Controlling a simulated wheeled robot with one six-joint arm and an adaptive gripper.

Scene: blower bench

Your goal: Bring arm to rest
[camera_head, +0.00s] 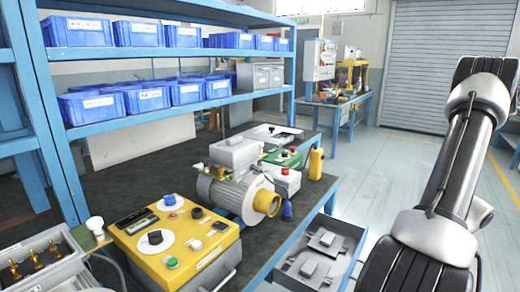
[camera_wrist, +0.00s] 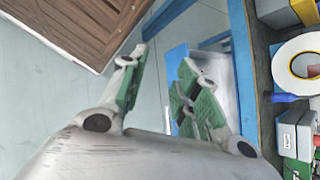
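My gripper (camera_wrist: 158,62) shows in the wrist view with its two green-padded fingers apart and nothing between them. It is out of sight in the head view, where my arm rises along the right side, clear of the bench. The grey blower with its yellow outlet (camera_head: 266,203) sits on the dark bench top (camera_head: 130,187). A pale ring, seemingly the blower's outlet, is at the right edge of the wrist view (camera_wrist: 284,65).
A yellow control box (camera_head: 180,245) stands at the bench front. An open drawer (camera_head: 350,240) holding grey parts juts toward my arm. Blue bins (camera_head: 94,107) fill the shelves. A wooden slatted thing (camera_wrist: 80,25) is at the wrist view's upper left. The floor (camera_head: 400,150) behind is clear.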

